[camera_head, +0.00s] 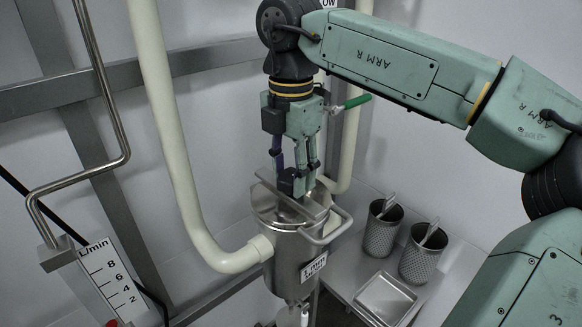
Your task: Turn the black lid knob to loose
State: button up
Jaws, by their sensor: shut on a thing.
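A steel cylindrical tank (292,258) stands at the centre with a round metal lid (272,208) on top. A flat metal bar (310,209) crosses the lid. The black lid knob (287,187) shows at the middle of the lid, partly hidden by the fingers. My gripper (298,184) points straight down from above and is shut on the knob. The pointing direction of the knob cannot be read from here.
Cream pipes (176,150) run beside and behind the tank. A green-handled valve (355,101) sits close behind my gripper. A bent steel tube (112,165) and a flow gauge (108,276) stand at left. Perforated cups (382,234) and a tray (385,298) rest on a right-hand shelf.

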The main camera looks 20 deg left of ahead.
aim_at(291, 175)
jog(key=n+p, duration=0.1)
jog(key=n, duration=0.5)
jog(key=n+p, duration=0.1)
jog(key=n, duration=0.5)
jog(key=shift+n, duration=0.4)
jog(key=n+p, duration=0.1)
jog(key=n, duration=1.2)
jog(key=o, duration=1.1)
jog(key=shift+o, duration=0.2)
jog(key=shift+r, duration=0.1)
notch_tip(291, 175, up, 12)
